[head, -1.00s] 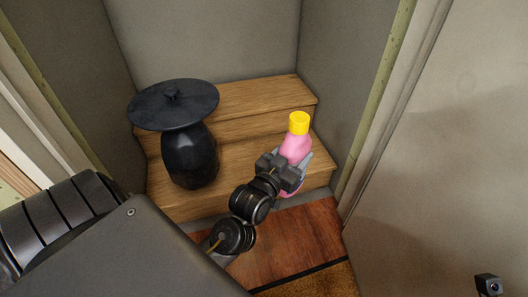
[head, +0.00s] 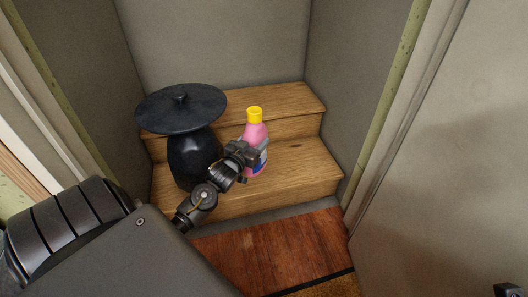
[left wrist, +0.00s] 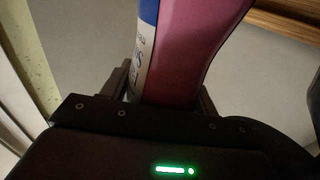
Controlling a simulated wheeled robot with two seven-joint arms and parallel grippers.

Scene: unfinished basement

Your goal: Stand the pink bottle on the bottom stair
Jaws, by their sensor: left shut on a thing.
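The pink bottle (head: 256,135) has a yellow cap and a blue and white label. In the head view it is upright over the bottom stair (head: 300,165), right of the black lamp-like object. My left gripper (head: 252,157) is shut on the bottle's side. In the left wrist view the bottle (left wrist: 185,45) rises between the fingers (left wrist: 165,90). The bottle's base is partly hidden, so I cannot tell whether it touches the stair.
A black object with a wide round top (head: 181,108) stands on the left of the bottom stair. An upper stair (head: 285,98) rises behind. Walls close in the sides. The stair's right part is bare. A reddish-brown wooden floor (head: 270,250) lies in front.

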